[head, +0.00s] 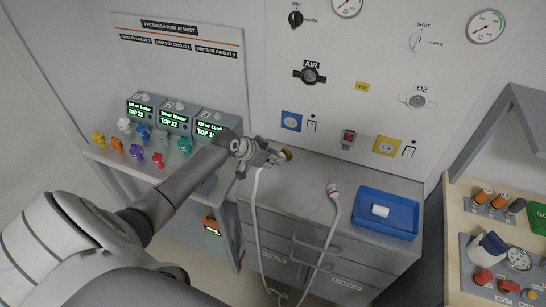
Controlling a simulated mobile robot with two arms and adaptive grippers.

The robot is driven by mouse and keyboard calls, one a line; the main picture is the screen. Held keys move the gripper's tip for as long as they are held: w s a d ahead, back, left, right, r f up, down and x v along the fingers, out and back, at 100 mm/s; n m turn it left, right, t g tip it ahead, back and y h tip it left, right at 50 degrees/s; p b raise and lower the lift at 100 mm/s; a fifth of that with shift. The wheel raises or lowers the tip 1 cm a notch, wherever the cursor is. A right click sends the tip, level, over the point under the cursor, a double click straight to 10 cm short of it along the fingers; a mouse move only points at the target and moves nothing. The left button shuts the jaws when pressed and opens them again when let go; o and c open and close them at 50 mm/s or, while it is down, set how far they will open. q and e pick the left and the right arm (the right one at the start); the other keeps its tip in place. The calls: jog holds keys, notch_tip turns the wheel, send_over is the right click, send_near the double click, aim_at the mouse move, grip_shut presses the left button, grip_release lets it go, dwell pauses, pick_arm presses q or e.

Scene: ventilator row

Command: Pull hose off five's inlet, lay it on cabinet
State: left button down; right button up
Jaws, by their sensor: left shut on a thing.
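My left gripper (270,157) is shut at the hose (257,205), above the left back part of the grey cabinet (308,183). A brass-coloured fitting (286,154) shows just beyond the fingertips. The white hose hangs from the gripper down past the cabinet drawers. A hose end with a white and red tip (333,189) lies on the cabinet top, and its hose drops over the front edge. The two runs appear to meet low down. Three ventilator units (172,121) with green displays stand on the left shelf. Which is five, and its inlet, I cannot tell. My right gripper is out of view.
A blue tray (362,228) holding a white cylinder (380,211) is on the cabinet's right side. Several coloured fittings (137,152) stand on the shelf front. The wall panel carries AIR (310,75) and O2 (417,101) outlets. The cabinet middle has free room.

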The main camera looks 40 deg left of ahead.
pick_arm(q)
jog(key=shift+f, duration=0.25)
jog(key=shift+d+f+b, duration=0.1)
jog(key=shift+f+b, duration=0.45)
jog(key=shift+b, duration=0.15)
notch_tip(320, 180, down, 3)
jog(key=shift+r+b, duration=0.2)
jog(key=shift+b, duration=0.95)
jog(key=shift+f+b, duration=0.7)
jog(key=shift+f, duration=0.1)
jog(key=shift+f+b, duration=0.5)
jog(key=shift+f, duration=0.05)
jog(key=c, duration=1.1)
grip_release()
jog(key=shift+s, duration=0.1)
